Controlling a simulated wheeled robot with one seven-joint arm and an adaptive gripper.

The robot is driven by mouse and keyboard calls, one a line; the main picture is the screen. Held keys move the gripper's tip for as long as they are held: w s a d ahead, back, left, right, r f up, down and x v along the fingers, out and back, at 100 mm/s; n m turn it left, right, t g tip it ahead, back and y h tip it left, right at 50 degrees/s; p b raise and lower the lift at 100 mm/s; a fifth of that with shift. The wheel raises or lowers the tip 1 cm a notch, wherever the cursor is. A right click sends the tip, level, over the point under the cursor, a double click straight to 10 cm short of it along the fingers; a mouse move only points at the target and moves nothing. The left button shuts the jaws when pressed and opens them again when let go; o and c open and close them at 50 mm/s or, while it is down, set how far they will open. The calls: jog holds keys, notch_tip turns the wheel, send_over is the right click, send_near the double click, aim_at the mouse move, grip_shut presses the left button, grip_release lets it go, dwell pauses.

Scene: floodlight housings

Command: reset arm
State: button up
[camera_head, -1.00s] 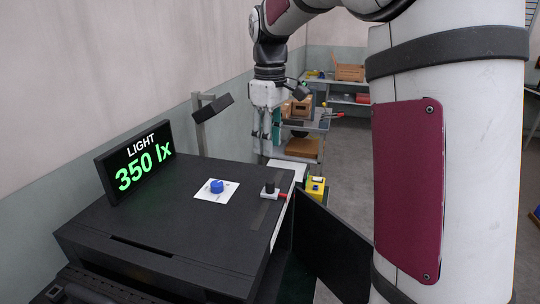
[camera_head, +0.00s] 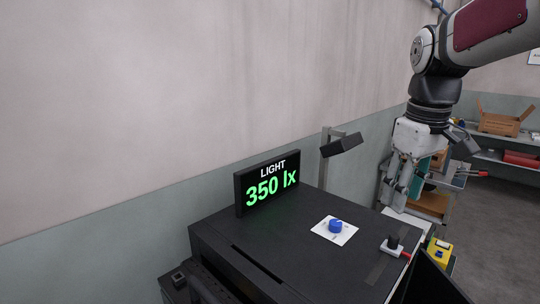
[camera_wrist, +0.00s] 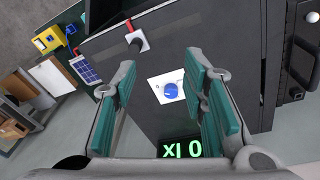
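My gripper (camera_head: 402,190) hangs in the air at the right in the head view, pointing down beyond the far right part of the black housing (camera_head: 300,235). The wrist view shows its two teal-padded fingers (camera_wrist: 160,76) wide apart with nothing held between them. A blue knob (camera_head: 336,226) on a white plate sits on the housing top; it also shows between the fingers in the wrist view (camera_wrist: 171,91), apart from them.
A lamp on a post (camera_head: 342,145) stands behind the housing, left of my gripper. A black-knobbed switch (camera_head: 392,243) with red sits at the housing's right edge. A yellow box (camera_head: 440,250) is further right. Shelves with a cardboard box (camera_head: 505,122) stand at the back right.

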jog(key=s+a+f+m+t, duration=0.2)
jog(key=s+a, duration=0.1)
jog(key=s, duration=0.6)
jog(key=s+a+f+m+t, duration=0.1)
jog(key=s+a+m+t, duration=0.1)
jog(key=s, duration=0.6)
jog(key=shift+s+a+f, duration=0.4)
jog(key=shift+a, duration=0.5)
jog(key=shift+d, duration=0.1)
